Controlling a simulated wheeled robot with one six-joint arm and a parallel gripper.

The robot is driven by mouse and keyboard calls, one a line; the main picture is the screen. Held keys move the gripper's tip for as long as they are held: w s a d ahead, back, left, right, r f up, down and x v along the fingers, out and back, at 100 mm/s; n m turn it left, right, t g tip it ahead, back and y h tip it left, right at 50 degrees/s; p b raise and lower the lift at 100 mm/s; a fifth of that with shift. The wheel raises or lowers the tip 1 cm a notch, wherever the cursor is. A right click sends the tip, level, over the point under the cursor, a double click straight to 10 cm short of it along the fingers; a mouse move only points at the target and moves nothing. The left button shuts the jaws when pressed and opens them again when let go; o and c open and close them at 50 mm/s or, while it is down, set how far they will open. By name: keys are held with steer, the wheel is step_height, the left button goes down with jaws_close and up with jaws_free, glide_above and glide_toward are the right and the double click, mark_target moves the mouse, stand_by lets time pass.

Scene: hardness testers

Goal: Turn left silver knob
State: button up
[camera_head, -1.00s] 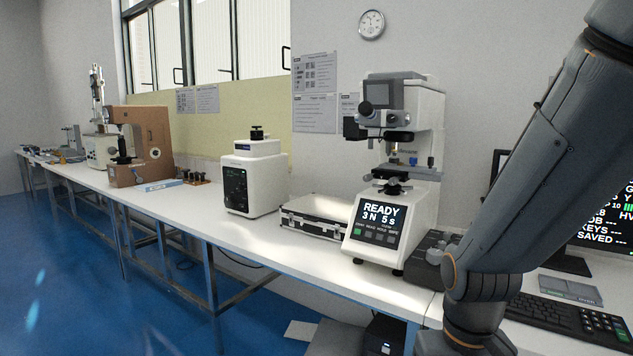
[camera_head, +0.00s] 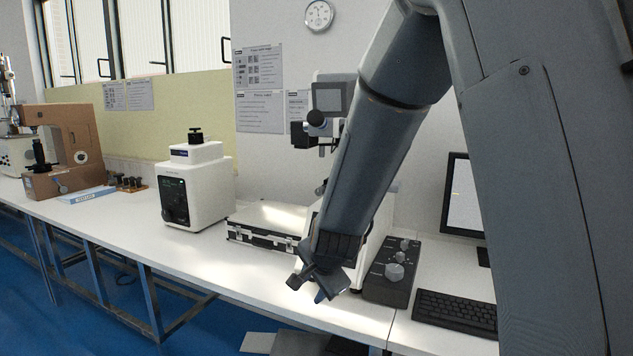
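A dark control box (camera_head: 376,291) stands on the bench just right of the microhardness tester. It carries a larger silver knob (camera_head: 395,271) and smaller controls near its back, too small to tell apart well. My gripper (camera_head: 308,290) is above the front of the bench, left of the box and apart from it, pointing down. I cannot tell how far apart its fingers are, and I see nothing held in it.
A black-and-silver case (camera_head: 262,239) lies left of my gripper, with a white tester (camera_head: 196,190) and a brown tester (camera_head: 73,150) further left. A keyboard (camera_head: 455,314) and a monitor (camera_head: 460,195) stand right of the box. The front bench strip is mostly clear.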

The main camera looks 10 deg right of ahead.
steer(key=w+r+m+t+h+p, duration=0.4)
steer(key=w+r+m, duration=0.4)
steer(key=w+m, duration=0.4)
steer(key=m+t+h+p, duration=0.3)
steer(key=m+h+p, duration=0.35)
steer(key=m, duration=0.95)
glide_toward(318, 192)
steer(key=x, duration=0.2)
steer(key=shift+h, duration=0.35)
steer(key=p+x, duration=0.2)
steer(key=x, duration=0.5)
steer(key=shift+w+f+p, duration=0.15)
steer(key=shift+w+p, duration=0.1)
steer(key=shift+p, duration=0.1)
jaws_close()
